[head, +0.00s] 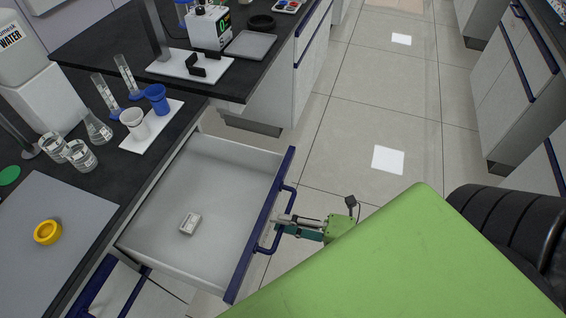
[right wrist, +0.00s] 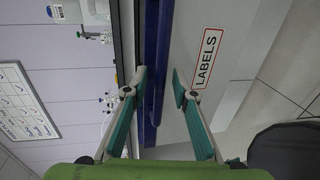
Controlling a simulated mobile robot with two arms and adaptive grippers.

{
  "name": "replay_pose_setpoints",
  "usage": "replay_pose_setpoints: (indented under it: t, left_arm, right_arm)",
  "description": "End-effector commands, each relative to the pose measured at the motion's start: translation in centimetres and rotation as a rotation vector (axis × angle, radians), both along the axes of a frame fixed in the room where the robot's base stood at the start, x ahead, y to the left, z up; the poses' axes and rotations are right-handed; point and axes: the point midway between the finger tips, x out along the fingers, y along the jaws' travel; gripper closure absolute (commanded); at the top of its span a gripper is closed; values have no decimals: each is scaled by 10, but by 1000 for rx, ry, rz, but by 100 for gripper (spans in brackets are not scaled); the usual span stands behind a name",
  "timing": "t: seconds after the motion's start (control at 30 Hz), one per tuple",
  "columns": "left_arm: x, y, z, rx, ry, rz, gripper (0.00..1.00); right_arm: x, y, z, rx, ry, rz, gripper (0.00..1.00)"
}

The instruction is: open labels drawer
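The labels drawer (head: 205,160) stands pulled well out from the dark counter in the head view. A small white box (head: 190,223) lies inside it. Its front edge and bar handle (head: 288,190) are blue. My right gripper (head: 276,222) is at this handle, with a finger on each side. In the right wrist view the two fingertips (right wrist: 160,78) are drawn partly together around the blue bar (right wrist: 151,60), and the red-framed LABELS sign (right wrist: 207,58) shows on the pale drawer front. Exact contact at the pads is hard to see. My left gripper is not in view.
Glass beakers (head: 81,156), cylinders and blue and white cups (head: 157,97) stand on the counter left of the drawer. A yellow ring (head: 47,232) lies on a grey mat. A black chair (head: 510,230) stands at the right. The tiled floor (head: 375,110) ahead is clear.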

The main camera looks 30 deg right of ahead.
Motion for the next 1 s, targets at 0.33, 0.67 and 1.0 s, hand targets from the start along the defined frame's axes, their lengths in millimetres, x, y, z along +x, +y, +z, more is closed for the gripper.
replay_pose_setpoints:
  t: [0.33, 0.67, 1.0]
  left_arm:
    - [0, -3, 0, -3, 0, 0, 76]
    - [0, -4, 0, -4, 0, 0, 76]
    - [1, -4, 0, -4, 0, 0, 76]
  right_arm:
    - [-51, -39, 12, -1, 6, -2, 75]
    - [-87, -68, 22, 0, 2, 0, 75]
    - [-90, -70, 23, 0, 0, 0, 75]
